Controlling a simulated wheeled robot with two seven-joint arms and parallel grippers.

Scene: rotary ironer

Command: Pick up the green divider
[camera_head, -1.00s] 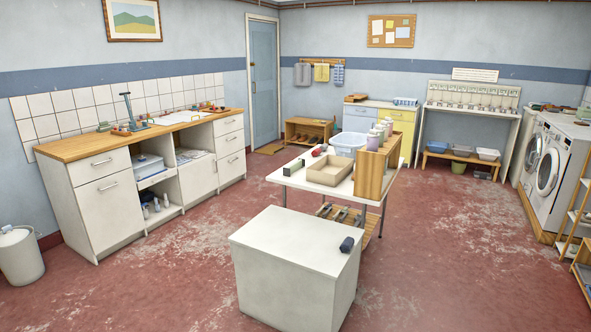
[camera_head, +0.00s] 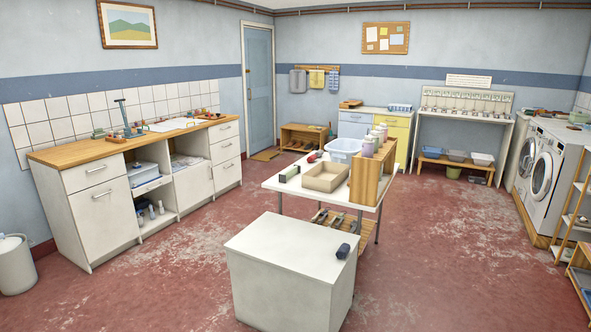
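No green divider can be made out for certain. A small dark grey-green block (camera_head: 289,175) lies at the left end of the white table (camera_head: 275,185), beside an open cardboard-coloured box (camera_head: 325,178). Small greenish items (camera_head: 99,134) also stand on the wooden-topped counter (camera_head: 70,153) at the left; they are too small to identify. Neither of my grippers is in view.
A white cabinet (camera_head: 285,255) with a small dark object (camera_head: 343,251) on top stands in front of the table. A wooden rack (camera_head: 368,180) and blue basket (camera_head: 343,148) are on the table. Washing machines (camera_head: 550,165) stand at right. Red floor is open on both sides.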

